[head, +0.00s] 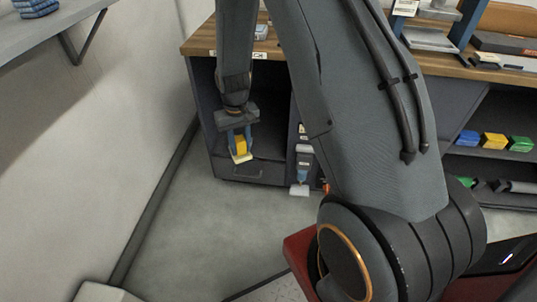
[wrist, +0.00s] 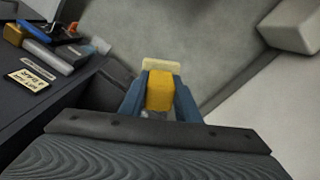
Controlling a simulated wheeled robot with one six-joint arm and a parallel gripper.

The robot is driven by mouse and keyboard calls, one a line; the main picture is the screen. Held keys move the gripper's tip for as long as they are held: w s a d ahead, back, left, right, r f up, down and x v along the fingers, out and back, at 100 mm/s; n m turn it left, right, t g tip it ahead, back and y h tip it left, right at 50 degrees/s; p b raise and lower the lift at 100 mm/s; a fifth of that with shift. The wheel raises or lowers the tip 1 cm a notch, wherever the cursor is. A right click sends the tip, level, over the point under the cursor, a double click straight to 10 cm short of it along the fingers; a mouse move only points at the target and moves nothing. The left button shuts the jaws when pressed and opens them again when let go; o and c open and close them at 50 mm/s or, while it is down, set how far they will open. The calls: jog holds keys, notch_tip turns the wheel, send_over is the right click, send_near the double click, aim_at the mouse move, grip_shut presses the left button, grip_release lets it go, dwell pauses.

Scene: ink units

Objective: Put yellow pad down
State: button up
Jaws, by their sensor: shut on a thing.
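The yellow pad (head: 240,146) is a small yellow block with a paler, cream-coloured flat part at its lower end. My gripper (head: 239,145) is shut on it, with one blue finger on each side. It hangs in the air in front of the dark cabinet at the left of the head view. In the wrist view the yellow pad (wrist: 160,91) sits between the blue fingers, and its pale plate (wrist: 161,65) shows beyond the fingertips. Grey floor lies behind it there.
A wooden worktop (head: 200,42) tops the dark cabinet (head: 232,172). Right of it, a shelf holds blue, yellow (head: 493,141) and green blocks. A wall stands at left with a grey shelf (head: 45,32). In the wrist view, a dark surface (wrist: 25,110) holds several items. Floor (head: 190,235) is clear.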

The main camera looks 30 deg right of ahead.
jog(key=shift+m, duration=0.9)
jog(key=w+d+f+b, duration=0.2)
jog(key=w+f+b, duration=0.4)
jog(key=w+b, duration=0.3)
jog(key=w+d+f+b, duration=0.2)
jog(key=w+f+b, duration=0.4)
jog(key=w+b, duration=0.3)
jog(key=w+d+f+b, duration=0.2)
jog(key=w+f+b, duration=0.5)
jog(key=w, duration=0.7)
jog(key=shift+b, duration=1.1)
jog(key=shift+d, duration=0.15)
jog(key=s+d+b, duration=0.5)
jog(key=s+d, duration=0.5)
jog(key=d, duration=0.6)
jog(key=f+b, duration=0.1)
jog(key=f, duration=0.1)
jog(key=f+b, duration=0.3)
jog(key=f, duration=0.2)
jog(key=shift+s, duration=0.3)
jog(key=shift+s+d+f+b, duration=0.1)
jog(key=shift+b, duration=0.35)
